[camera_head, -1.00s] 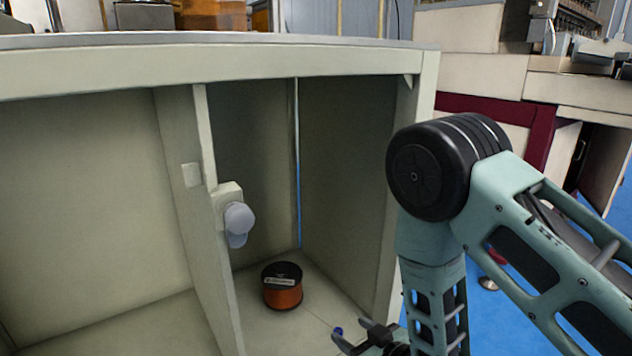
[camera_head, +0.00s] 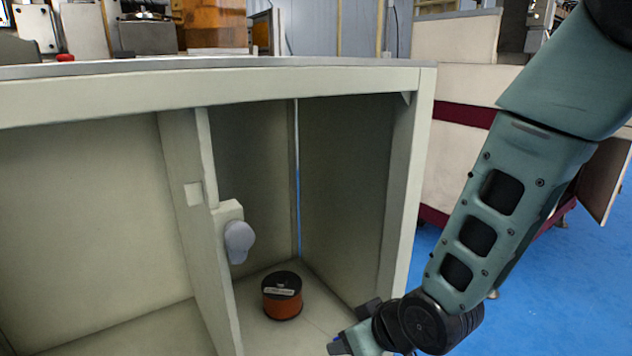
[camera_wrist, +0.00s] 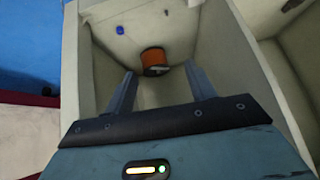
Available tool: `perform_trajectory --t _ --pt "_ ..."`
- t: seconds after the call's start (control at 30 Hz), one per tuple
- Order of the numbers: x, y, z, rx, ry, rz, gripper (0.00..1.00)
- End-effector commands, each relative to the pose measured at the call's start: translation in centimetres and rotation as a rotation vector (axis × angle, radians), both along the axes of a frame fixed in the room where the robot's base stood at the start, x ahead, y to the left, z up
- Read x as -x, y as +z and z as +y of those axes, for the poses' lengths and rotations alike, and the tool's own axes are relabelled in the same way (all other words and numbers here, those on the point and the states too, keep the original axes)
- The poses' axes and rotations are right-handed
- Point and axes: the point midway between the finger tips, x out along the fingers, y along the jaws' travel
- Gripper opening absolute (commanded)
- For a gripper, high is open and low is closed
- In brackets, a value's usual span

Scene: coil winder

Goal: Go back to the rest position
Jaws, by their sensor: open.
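My gripper (camera_wrist: 158,92) is open and empty in the wrist view, its two fingers apart and pointing into the right compartment of the cabinet. In the head view my gripper (camera_head: 345,346) is at the bottom edge, partly cut off, in front of the compartment's opening. A spool of copper-coloured wire (camera_head: 282,297) with a black top stands upright on the compartment floor. It also shows in the wrist view (camera_wrist: 154,60), beyond the fingertips and apart from them.
The pale cabinet (camera_head: 250,82) has a divider (camera_head: 195,215) with a grey knob-like part (camera_head: 239,241). A small blue object (camera_wrist: 120,29) lies inside the compartment. Blue floor (camera_head: 590,255) is open at the right, before another machine (camera_head: 455,60).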

Motion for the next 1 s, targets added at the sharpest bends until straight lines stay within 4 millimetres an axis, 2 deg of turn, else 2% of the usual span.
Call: perform_trajectory --t 0.03,0.2,0.4,0.63,1.0 --pt "1.3 2.0 -0.3 0.024 0.012 0.041 0.55" --pt "7.0 6.1 -2.1 0.144 0.061 0.21 0.55" --pt "12.8 9.7 -4.8 0.272 0.101 0.354 0.55" --pt "18.2 12.8 -7.9 0.399 0.129 0.472 0.55" --pt "18.1 21.3 -7.8 0.397 0.128 0.476 0.55"
